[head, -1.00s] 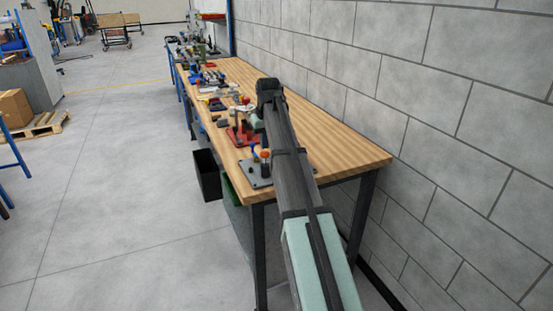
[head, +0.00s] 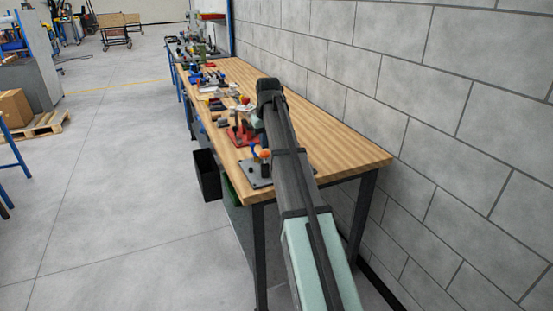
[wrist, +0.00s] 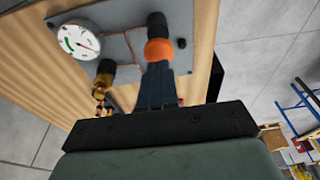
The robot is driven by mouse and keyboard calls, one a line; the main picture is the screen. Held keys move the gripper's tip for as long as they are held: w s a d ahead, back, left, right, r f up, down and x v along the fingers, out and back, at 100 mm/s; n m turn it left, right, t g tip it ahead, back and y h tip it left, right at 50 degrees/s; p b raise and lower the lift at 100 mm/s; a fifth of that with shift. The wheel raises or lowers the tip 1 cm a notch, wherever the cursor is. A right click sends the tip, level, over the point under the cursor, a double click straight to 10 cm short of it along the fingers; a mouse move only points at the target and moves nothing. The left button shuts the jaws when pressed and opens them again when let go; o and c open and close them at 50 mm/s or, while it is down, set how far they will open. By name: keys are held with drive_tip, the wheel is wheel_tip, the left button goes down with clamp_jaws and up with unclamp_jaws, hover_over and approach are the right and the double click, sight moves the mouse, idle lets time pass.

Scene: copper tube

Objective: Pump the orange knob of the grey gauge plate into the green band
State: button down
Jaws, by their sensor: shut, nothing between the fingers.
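The grey gauge plate (wrist: 205,30) lies on the near end of the wooden bench; it also shows in the head view (head: 252,178), partly behind my arm. The orange knob (wrist: 158,50) sits on it beside a black cap (wrist: 157,20), and the knob also shows in the head view (head: 265,153). The round white gauge (wrist: 80,42) has a green band on its left side; its needle is small, and I cannot tell its exact reading. My gripper (wrist: 160,70) is shut and empty. Its fingertips are right at the knob and appear to touch it.
A brass fitting (wrist: 104,74) stands between the gauge and my fingers, with a thin copper tube near it. A red fixture (head: 240,135) and several other items lie farther along the bench (head: 345,150). A block wall is on the right.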

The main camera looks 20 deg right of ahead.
sight(265, 152)
drive_tip(key=shift+f, duration=0.25)
drive_tip(key=shift+f, duration=1.5)
drive_tip(key=shift+r, duration=3.55)
drive_tip(key=shift+r, duration=0.1)
drive_tip(key=shift+f, duration=1.95)
drive_tip(key=shift+f, duration=0.3)
